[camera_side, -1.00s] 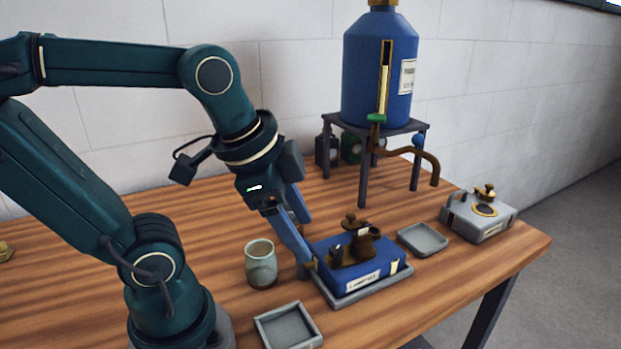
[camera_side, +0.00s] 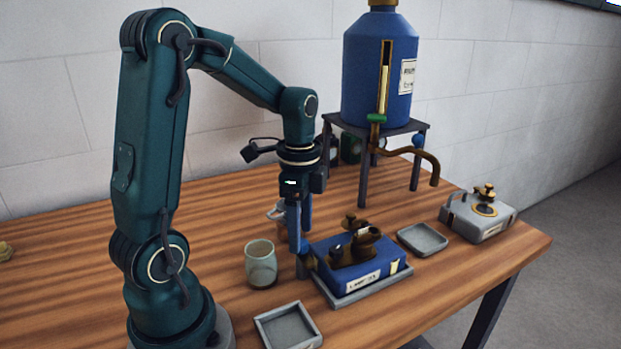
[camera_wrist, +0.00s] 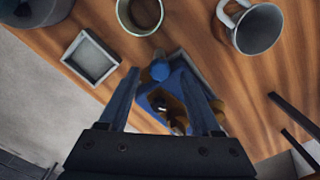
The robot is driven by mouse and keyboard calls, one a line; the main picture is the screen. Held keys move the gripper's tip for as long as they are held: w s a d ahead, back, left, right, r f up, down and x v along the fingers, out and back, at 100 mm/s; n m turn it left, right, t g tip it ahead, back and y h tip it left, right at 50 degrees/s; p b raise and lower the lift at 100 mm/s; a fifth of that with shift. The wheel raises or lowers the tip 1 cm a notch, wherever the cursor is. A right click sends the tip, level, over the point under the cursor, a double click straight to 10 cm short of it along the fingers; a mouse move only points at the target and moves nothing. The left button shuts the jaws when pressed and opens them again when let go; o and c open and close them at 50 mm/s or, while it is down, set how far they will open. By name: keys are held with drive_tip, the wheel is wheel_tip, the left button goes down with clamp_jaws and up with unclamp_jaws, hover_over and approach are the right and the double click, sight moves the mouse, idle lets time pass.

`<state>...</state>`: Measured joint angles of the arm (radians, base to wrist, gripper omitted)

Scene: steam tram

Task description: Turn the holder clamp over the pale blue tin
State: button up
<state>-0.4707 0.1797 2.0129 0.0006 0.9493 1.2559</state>
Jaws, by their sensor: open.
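My gripper (camera_side: 306,246) points down at the left end of a blue tin (camera_side: 358,284), with its fingers open. In the wrist view a round blue knob (camera_wrist: 160,71) shows between the fingertips (camera_wrist: 157,66); I cannot tell whether they touch it. A short grey post (camera_side: 301,268) stands below the fingers, beside the tin. The tin carries a label and brown-brass fittings (camera_side: 355,250) on top, and sits on a grey tray (camera_side: 352,297). A paler grey-blue box (camera_side: 484,222) with brass fittings stands at the right. I cannot tell which part is the holder clamp.
A greenish cup (camera_side: 261,266) stands just left of the gripper, and a pale mug (camera_wrist: 257,30) is close behind it. Empty trays lie in front (camera_side: 288,326) and to the right (camera_side: 422,239). A large blue tank (camera_side: 375,75) with a brass spout stands on a stand behind.

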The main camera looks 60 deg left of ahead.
drive_tip(key=shift+f, duration=0.95)
clamp_jaws()
drive_tip(key=shift+n, duration=0.4)
drive_tip(key=n, duration=0.3)
drive_tip(key=shift+n, duration=0.4)
drive_tip(key=n, duration=1.3)
drive_tip(key=shift+r, duration=0.1)
drive_tip(key=shift+n, duration=0.3)
